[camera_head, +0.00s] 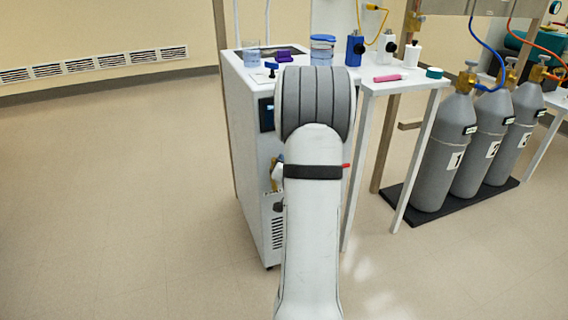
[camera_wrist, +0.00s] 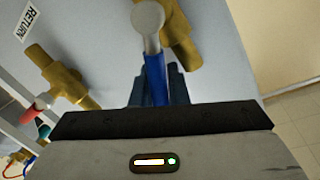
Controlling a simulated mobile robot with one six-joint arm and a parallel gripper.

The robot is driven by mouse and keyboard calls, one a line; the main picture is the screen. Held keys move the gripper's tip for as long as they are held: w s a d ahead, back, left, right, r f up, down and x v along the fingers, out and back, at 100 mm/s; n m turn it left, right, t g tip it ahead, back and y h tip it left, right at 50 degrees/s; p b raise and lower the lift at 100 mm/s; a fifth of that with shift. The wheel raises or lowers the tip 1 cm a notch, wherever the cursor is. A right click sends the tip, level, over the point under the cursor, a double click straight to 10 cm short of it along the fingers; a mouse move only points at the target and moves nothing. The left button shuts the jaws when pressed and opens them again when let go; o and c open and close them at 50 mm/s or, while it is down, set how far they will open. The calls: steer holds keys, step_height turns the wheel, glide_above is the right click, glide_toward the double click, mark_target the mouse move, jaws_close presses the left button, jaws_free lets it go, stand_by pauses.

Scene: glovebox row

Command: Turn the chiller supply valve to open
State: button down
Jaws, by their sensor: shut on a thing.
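In the wrist view my gripper (camera_wrist: 155,86) is shut on the blue valve handle (camera_wrist: 154,68). The handle points down the picture from a round grey end (camera_wrist: 148,17). Behind it is a brass valve body (camera_wrist: 184,42), slanting and partly covered by the handle; I cannot tell the exact angle between them. No supply label shows. A second brass fitting (camera_wrist: 62,80) sits to the left by a RETURN label (camera_wrist: 27,21). In the head view the white chiller (camera_head: 245,150) stands behind my arm, which hides my gripper and most of the valve area.
A white side table (camera_head: 405,85) with bottles and a pink item adjoins the chiller on the right. Jars and purple blocks stand on the chiller top. Grey gas cylinders (camera_head: 445,150) stand farther right. The floor (camera_head: 120,200) to the left is clear.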

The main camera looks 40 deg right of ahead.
steer(key=c, duration=1.4)
jaws_free()
steer(key=shift+f, duration=0.1)
steer(key=shift+c, duration=0.2)
steer(key=shift+w+r, duration=0.1)
steer(key=shift+r, duration=0.1)
steer(key=f+p+v, duration=0.1)
steer(key=v, duration=0.7)
steer(key=shift+r+p, duration=0.3)
steer(key=shift+p, duration=0.05)
steer(key=shift+d, duration=0.1)
steer(key=shift+c, duration=0.3)
